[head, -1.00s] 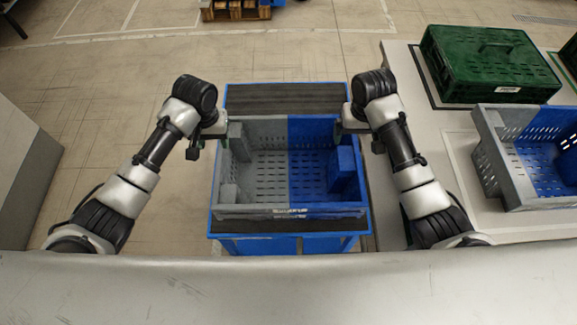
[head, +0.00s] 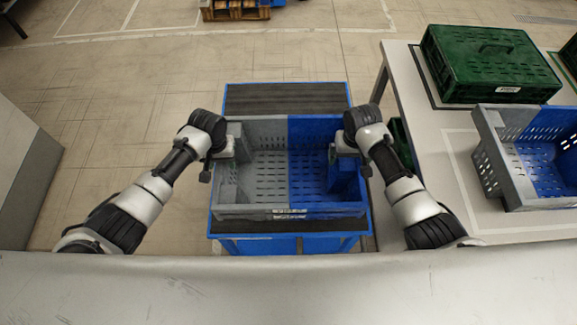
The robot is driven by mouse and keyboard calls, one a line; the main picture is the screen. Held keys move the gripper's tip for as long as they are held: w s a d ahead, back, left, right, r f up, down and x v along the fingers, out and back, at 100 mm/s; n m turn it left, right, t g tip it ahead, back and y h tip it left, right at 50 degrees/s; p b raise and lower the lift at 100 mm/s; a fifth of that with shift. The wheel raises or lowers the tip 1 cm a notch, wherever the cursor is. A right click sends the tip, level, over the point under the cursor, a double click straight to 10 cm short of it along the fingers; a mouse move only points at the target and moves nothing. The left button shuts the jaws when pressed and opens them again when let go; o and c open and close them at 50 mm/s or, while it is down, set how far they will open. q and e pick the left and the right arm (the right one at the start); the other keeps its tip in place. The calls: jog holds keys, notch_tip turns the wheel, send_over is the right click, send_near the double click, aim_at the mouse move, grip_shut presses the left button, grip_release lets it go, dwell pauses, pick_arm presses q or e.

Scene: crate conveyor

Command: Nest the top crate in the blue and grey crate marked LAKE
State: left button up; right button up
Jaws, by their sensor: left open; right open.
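A grey and blue crate (head: 253,211), grey on its left half and blue on its right, sits upright on a blue stand (head: 237,90) in the middle. Pale marks show on its front wall, too small to read; I cannot tell whether another crate lies under it. My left gripper (head: 222,163) is open at its left wall, and my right gripper (head: 341,160) is open at its right wall. The wrists partly hide both walls, so contact is unclear. Another grey and blue crate (head: 510,185) stands on the right table, cut by the picture edge; no marking is readable on it.
The light table (head: 450,215) stands to the right, close to my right arm. A closed green crate (head: 492,65) is at its far side. A pallet (head: 235,12) lies on the floor far ahead. A grey block (head: 22,170) stands at the left.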

pick_arm(q)
jog(key=shift+f, duration=0.25)
pick_arm(e)
jog(key=shift+f, duration=0.3)
pick_arm(q)
jog(key=shift+c, duration=0.5)
pick_arm(e)
jog(key=shift+c, duration=0.3)
pick_arm(q)
grip_shut()
pick_arm(e)
jog(key=c, duration=1)
jog(key=shift+r, duration=0.1)
jog(key=c, duration=0.3)
